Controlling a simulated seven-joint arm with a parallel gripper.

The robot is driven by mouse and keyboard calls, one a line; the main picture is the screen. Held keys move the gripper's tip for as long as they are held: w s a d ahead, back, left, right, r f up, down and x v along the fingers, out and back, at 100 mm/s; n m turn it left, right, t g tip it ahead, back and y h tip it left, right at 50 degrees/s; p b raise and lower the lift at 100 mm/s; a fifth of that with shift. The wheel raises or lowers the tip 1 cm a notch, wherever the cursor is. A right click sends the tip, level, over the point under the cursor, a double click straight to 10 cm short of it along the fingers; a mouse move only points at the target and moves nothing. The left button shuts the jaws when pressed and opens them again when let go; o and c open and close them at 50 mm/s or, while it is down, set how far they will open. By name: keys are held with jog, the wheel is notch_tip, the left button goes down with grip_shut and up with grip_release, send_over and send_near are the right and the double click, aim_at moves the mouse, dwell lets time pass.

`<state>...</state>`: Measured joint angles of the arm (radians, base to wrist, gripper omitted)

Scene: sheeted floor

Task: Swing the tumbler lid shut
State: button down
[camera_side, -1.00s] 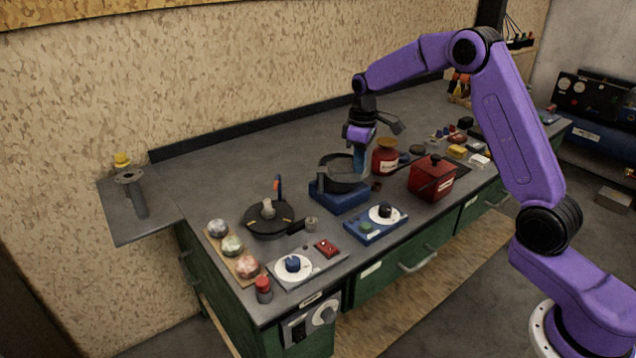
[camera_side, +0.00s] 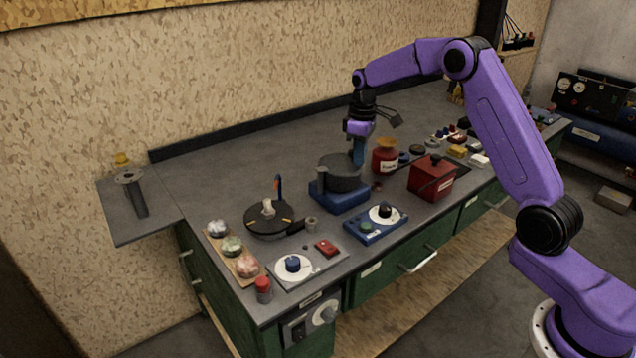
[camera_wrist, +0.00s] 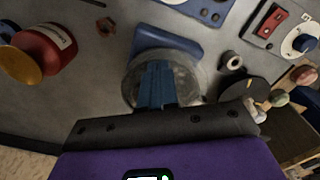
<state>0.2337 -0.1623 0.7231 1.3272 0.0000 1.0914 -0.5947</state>
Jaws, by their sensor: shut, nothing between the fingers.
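The tumbler is a dark grey round drum (camera_side: 341,177) on a blue base (camera_side: 338,197), near the middle of the bench in the side view. Its top looks flat and grey, with the lid lying across it. A small upright bracket stands at its left edge. My gripper (camera_side: 358,162) points down at the drum's back right rim, with its blue fingers together and empty. In the wrist view the fingers (camera_wrist: 157,72) cover the middle of the round translucent-looking top (camera_wrist: 188,82), with the blue base (camera_wrist: 165,42) beyond. Whether they touch it is unclear.
A red jar (camera_side: 385,160) stands close right of my gripper, and a red box (camera_side: 432,178) is farther right. A blue control box (camera_side: 376,223) sits in front. A dark round pan-like device (camera_side: 268,219) is to the left. The bench behind is clear.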

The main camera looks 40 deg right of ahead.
jog(key=shift+w+d, duration=0.2)
jog(key=shift+w, duration=0.05)
jog(key=shift+w+d, duration=0.25)
jog(key=shift+w, duration=0.3)
jog(key=shift+w+d, duration=0.2)
jog(key=shift+w, duration=0.3)
jog(key=shift+s, duration=0.7)
jog(key=shift+r, duration=0.1)
